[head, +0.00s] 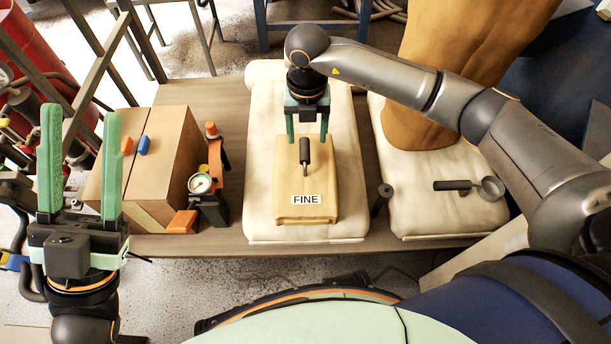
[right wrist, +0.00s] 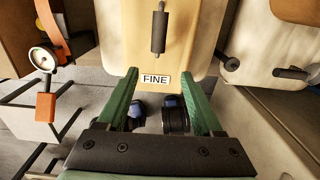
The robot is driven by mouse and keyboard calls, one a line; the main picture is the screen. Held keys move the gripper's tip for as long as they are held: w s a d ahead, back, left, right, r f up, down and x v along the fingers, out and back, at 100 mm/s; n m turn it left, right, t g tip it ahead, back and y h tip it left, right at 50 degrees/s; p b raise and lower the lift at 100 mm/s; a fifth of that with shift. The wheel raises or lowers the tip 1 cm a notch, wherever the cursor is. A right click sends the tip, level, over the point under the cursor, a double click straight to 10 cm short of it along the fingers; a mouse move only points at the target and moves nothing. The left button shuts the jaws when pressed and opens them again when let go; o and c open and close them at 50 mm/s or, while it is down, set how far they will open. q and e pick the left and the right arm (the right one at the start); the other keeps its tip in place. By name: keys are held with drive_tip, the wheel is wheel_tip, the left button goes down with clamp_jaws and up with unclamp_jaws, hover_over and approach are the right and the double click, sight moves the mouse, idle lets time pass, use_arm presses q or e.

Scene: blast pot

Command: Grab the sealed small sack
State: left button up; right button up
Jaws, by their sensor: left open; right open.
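The small tan sack (head: 290,185), labelled FINE, lies on a large cream sack (head: 262,120). My right gripper (head: 307,137) is open and empty, fingers down, over the far part of the small sack. In the right wrist view its fingers (right wrist: 161,80) stand either side of the FINE label (right wrist: 156,79); I cannot tell if they touch the sack. My left gripper (head: 81,115) is open and empty at the left, fingers up.
A wooden box (head: 175,150) and a stand with a gauge (head: 200,183) are left of the sacks. A second cream sack (head: 425,215) at the right bears a tall brown sack (head: 450,60) and a dark-handled scoop (head: 470,186).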

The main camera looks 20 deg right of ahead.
drive_tip(key=b, duration=0.1)
hover_over(305, 160)
wheel_tip(305, 160, down, 5)
drive_tip(key=shift+s+d, duration=0.1)
drive_tip(key=shift+s, duration=0.05)
drive_tip(key=f+b, duration=0.1)
drive_tip(key=f, duration=0.1)
drive_tip(key=f+b, duration=0.1)
drive_tip(key=f, duration=0.2)
drive_tip(key=shift+w+b, duration=0.2)
drive_tip(key=shift+b, duration=0.2)
drive_tip(key=shift+r, duration=0.15)
clamp_jaws()
idle(0.5)
drive_tip(key=shift+w+r, duration=0.2)
drive_tip(key=shift+r, duration=0.05)
